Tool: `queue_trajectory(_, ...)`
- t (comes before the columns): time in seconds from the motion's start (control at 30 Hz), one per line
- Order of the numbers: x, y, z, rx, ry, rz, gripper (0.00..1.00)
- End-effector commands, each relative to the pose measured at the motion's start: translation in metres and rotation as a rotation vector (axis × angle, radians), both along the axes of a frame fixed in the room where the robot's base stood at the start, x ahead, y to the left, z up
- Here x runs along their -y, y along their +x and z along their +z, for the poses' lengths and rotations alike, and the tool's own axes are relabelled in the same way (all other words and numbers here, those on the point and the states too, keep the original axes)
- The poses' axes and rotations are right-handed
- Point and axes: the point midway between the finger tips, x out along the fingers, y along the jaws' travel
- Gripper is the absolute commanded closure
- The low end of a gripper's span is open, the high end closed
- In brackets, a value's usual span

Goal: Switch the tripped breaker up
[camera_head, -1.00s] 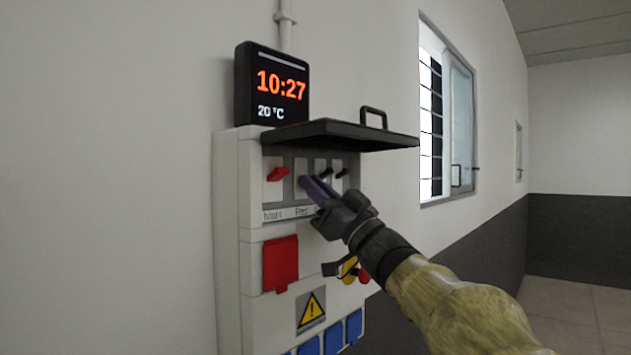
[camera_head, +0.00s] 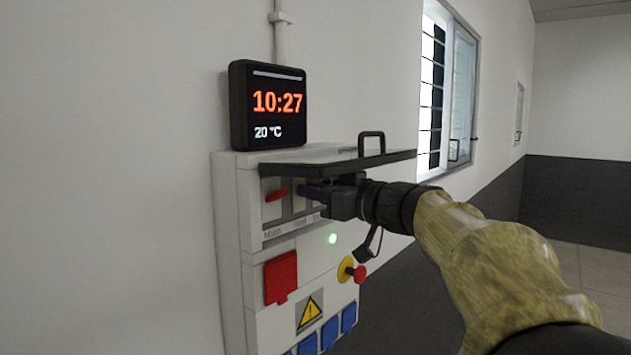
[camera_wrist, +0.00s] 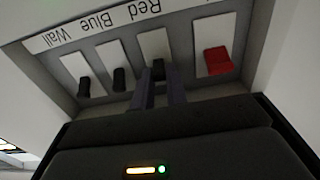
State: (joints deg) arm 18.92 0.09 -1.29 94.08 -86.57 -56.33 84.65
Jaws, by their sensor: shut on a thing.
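The breaker panel (camera_head: 246,262) is a pale box on the wall with its dark lid (camera_head: 345,163) raised. Inside is a row of levers: a red main lever (camera_head: 277,195) at the left, then black ones. My gripper (camera_head: 308,192) reaches under the lid. In the wrist view, which is upside down, my gripper (camera_wrist: 161,97) is shut on the black lever (camera_wrist: 158,70) by the "Red" label, beside the red lever (camera_wrist: 217,61). The other black levers, Blue (camera_wrist: 119,79) and Wall (camera_wrist: 84,87), stand apart from the fingers. My gripper hides the black levers in the head view.
The lid overhangs my gripper closely. Below are a lit green lamp (camera_head: 332,239), a red cover (camera_head: 281,277), a red-and-yellow knob (camera_head: 358,273) and blue sockets (camera_head: 330,333). A clock (camera_head: 268,105) stands on top. A window (camera_head: 452,90) is to the right.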

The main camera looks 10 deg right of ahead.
Motion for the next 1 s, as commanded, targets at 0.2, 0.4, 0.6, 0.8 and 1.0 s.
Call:
queue_trajectory(0.2,-0.0004,0.0006,0.0044,-0.059,-0.046,-0.001,1.00)
queue_trajectory(0.4,-0.0008,0.0008,0.0052,-0.081,-0.060,0.000,1.00)
queue_trajectory(0.6,-0.0008,0.0008,0.0052,-0.084,-0.061,0.000,1.00)
queue_trajectory(0.8,-0.0008,0.0008,0.0054,-0.083,-0.060,0.000,0.78)
queue_trajectory(1.0,-0.0010,0.0008,0.0049,-0.084,-0.062,0.000,0.64)
